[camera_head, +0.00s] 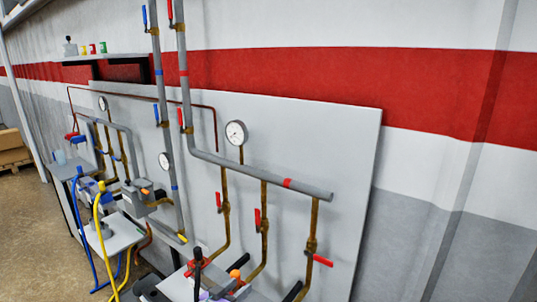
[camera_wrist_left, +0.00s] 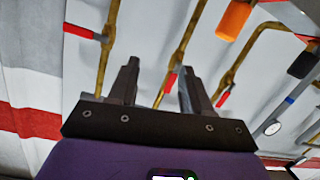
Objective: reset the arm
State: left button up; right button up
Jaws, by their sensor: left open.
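My left gripper (camera_wrist_left: 158,72) is open and empty in the left wrist view, with two dark fingers apart on a black plate. Brass pipes with red valve handles show behind its fingers, including one red handle (camera_wrist_left: 82,31) to the left. I cannot tell how far the fingers are from the pipes. My right gripper is in neither view.
A grey panel (camera_head: 350,140) carries a grey pipe (camera_head: 255,176), brass pipes (camera_head: 264,225), red valve handles (camera_head: 320,260) and a gauge (camera_head: 236,132). An orange knob (camera_wrist_left: 233,20) is near the fingers in the wrist view. Blue and yellow hoses (camera_head: 98,225) hang left. The right wall is bare.

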pick_arm(q)
jog(key=s+f+n+g+y, duration=0.1)
jog(key=s+f+n+g, duration=0.15)
jog(key=s+f, duration=0.55)
jog(key=s+f+n+g+y, duration=0.25)
jog(key=s+f, duration=0.25)
jog(key=f, duration=0.7)
jog(key=s+f+n+g, duration=0.1)
jog(key=s+f+g, duration=0.2)
jog(key=s, duration=0.7)
jog(key=s+f+n+g+y, duration=0.1)
jog(key=s+f+g, duration=0.3)
jog(key=s+f, duration=0.4)
jog(key=s, duration=0.3)
jog(key=shift+s+a+g, duration=0.2)
jog(key=shift+s+g, duration=0.1)
jog(key=shift+f, duration=0.1)
jog(key=shift+c, duration=0.6)
jog(key=shift+w+a, duration=0.1)
